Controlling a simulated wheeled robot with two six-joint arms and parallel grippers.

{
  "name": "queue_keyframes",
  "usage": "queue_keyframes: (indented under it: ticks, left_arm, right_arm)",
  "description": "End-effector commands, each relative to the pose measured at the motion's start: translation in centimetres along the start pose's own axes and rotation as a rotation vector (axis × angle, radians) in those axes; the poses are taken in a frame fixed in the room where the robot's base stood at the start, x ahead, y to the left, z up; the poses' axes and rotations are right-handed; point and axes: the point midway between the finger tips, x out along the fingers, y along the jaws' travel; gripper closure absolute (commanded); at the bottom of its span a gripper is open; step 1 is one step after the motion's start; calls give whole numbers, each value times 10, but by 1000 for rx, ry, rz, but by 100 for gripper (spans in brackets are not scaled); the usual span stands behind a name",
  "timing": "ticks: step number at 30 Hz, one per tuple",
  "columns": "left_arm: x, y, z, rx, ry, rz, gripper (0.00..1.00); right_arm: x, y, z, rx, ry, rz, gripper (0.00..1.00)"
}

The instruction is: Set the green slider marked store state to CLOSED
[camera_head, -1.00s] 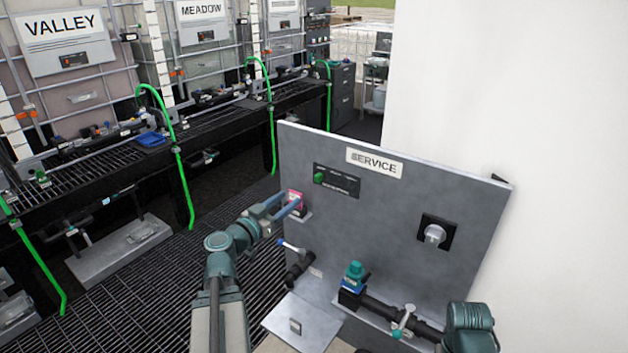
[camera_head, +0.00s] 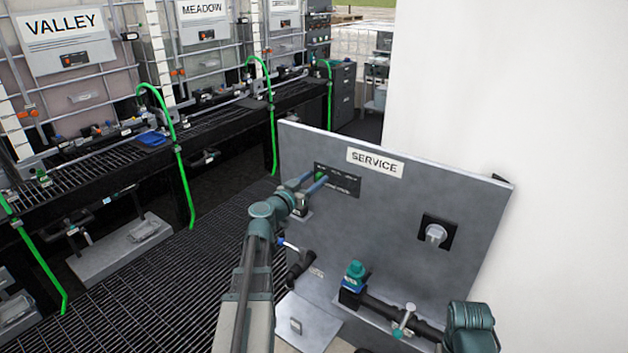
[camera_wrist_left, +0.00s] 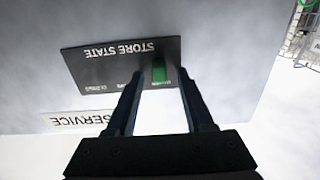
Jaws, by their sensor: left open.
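The dark store state plate (camera_head: 346,184) is on the grey service panel, under the SERVICE label. In the left wrist view the plate (camera_wrist_left: 100,65) appears upside down. Its green slider (camera_wrist_left: 159,70) is at the right of the row there, the panel's left side; the small position marks are too blurred to read. My left gripper (camera_wrist_left: 161,76) is open, with one finger on each side of the slider. Whether the fingers touch it, I cannot tell. In the head view the left gripper (camera_head: 314,182) covers the plate's left end. My right gripper is not in view.
A round knob (camera_head: 435,234) is at right. Racks with green hoses (camera_head: 183,180) stand behind left; a white wall is at right.

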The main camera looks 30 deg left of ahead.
Motion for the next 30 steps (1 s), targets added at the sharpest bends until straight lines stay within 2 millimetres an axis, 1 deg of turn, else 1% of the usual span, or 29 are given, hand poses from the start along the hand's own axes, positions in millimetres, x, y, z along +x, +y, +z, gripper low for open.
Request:
queue_keyframes:
  ticks: [5, 9, 11, 12, 14, 30]
  left_arm:
    - [0, 0, 0, 0, 0, 0, 48]
    - [0, 0, 0, 0, 0, 0, 73]
    - [0, 0, 0, 0, 0, 0, 84]
    - [0, 0, 0, 0, 0, 0, 91]
    - [0, 0, 0, 0, 0, 0, 100]
    - [0, 0, 0, 0, 0, 0, 100]
  right_arm:
    - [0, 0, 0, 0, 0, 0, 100]
    - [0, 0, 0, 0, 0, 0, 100]
    - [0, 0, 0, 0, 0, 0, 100]
    - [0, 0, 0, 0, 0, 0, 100]
    - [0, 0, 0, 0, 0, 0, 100]
    - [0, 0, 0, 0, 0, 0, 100]
